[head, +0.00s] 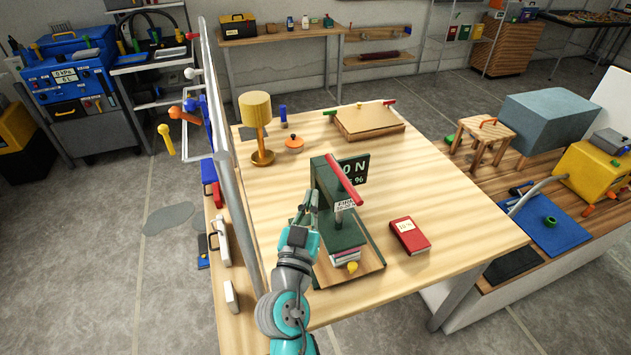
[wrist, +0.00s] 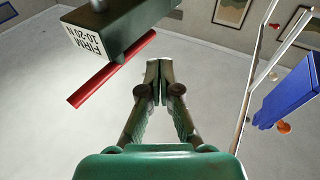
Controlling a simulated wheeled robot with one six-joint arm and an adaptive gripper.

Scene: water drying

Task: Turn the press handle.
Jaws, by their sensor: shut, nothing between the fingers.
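The press (head: 328,190) is a dark green frame standing on a board on the wooden table. Its red handle (head: 343,180) is a straight bar across the top of the press, slanting down to the right in the head view. In the wrist view the handle (wrist: 112,68) shows at upper left, beside the press head with its "FIRM 10-20 N" label (wrist: 84,42). My gripper (head: 308,200) is at the left side of the press, pointing up. In the wrist view its fingertips (wrist: 158,68) are together and empty, to the right of the handle and apart from it.
A dark display (head: 353,169) stands behind the press. A red book (head: 409,236) lies to its right and a wooden lamp (head: 257,125) stands at back left.

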